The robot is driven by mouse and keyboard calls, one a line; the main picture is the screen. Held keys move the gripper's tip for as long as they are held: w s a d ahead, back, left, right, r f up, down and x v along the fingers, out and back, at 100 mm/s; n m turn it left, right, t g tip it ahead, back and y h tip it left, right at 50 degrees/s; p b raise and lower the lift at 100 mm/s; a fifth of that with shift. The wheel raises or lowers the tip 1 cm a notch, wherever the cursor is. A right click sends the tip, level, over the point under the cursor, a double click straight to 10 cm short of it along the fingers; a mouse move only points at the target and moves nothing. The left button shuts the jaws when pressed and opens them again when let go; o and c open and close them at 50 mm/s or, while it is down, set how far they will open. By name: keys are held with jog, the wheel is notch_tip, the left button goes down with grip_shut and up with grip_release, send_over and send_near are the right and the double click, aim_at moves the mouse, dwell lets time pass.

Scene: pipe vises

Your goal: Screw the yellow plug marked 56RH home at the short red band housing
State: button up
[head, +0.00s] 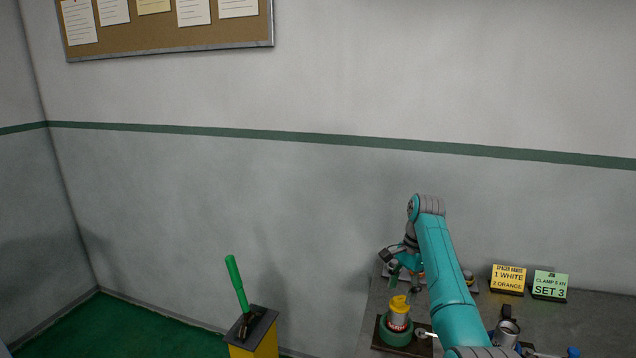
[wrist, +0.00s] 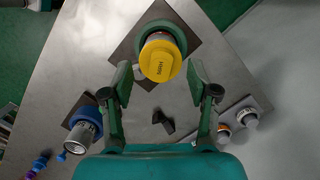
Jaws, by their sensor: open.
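A yellow plug (head: 399,303) sits on top of a short upright housing (head: 398,320) with a red band, held in a round green vise (head: 395,334). In the wrist view the yellow plug (wrist: 160,58) shows from above, with small dark lettering too small to read surely. It hides most of the housing below; the green vise (wrist: 183,38) shows around it. My gripper (wrist: 163,82) is open, with one finger on each side of the plug's near edge and gaps between. In the head view my gripper (head: 404,279) is above and behind the plug, partly hidden by my arm.
A blue vise with a metal housing (wrist: 86,127) stands left in the wrist view. Another plate with banded parts (wrist: 243,120) is at right. A small black piece (wrist: 164,121) lies between. A yellow sign (head: 508,279) and green sign (head: 550,285) stand on the table. A green lever (head: 237,283) rises beyond its left edge.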

aim_at(399, 306)
jog(key=n, duration=0.5)
jog(key=shift+g+h, duration=0.4)
jog(key=n+h, duration=0.1)
jog(key=n, duration=0.5)
jog(key=n+h, duration=0.1)
jog(key=n, duration=0.5)
jog(key=n+h, duration=0.1)
jog(key=n, duration=0.4)
jog(key=shift+n, duration=0.4)
jog(key=shift+f, duration=0.15)
jog(key=shift+x, duration=1)
jog(key=shift+w+a, duration=0.15)
